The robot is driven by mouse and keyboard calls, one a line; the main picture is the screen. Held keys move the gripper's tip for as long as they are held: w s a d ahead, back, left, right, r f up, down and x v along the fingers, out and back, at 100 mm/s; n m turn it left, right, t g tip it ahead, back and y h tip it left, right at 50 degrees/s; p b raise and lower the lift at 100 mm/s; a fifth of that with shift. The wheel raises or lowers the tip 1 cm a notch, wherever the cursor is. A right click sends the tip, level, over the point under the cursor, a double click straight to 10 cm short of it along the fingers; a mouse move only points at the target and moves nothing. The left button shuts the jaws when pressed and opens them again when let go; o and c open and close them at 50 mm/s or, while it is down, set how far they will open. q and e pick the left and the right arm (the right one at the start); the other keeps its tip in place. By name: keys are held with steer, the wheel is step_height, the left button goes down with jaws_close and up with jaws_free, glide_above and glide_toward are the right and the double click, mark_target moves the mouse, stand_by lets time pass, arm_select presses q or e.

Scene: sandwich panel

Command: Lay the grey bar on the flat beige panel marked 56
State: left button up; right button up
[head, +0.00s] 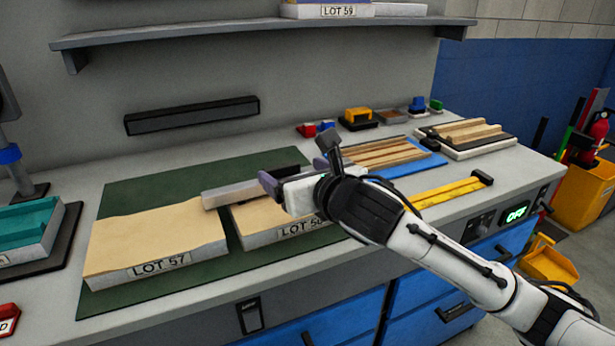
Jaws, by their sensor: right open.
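The grey bar (230,193) shows at the back left part of the beige panel marked 56 (258,219). Its left end reaches the gap beside the panel marked LOT 57 (155,232). Its right end runs behind my right gripper (272,186), so that end is hidden. My right gripper is open, with its fingers at the bar's right part, over the panel marked 56. The label on this panel is partly covered by my arm. I cannot tell whether the bar rests fully flat on the panel. My left gripper is out of view.
Both panels lie on a dark green mat (130,200). The LOT 57 panel has a wavy top. Right of the gripper are a slatted wooden panel on blue (385,153), a yellow bar (448,191) and several small blocks. A shelf (250,32) hangs above.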

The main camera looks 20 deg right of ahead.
steer(key=v, duration=0.7)
steer(key=shift+s, duration=0.15)
steer(key=shift+r, duration=0.1)
stand_by(0.7)
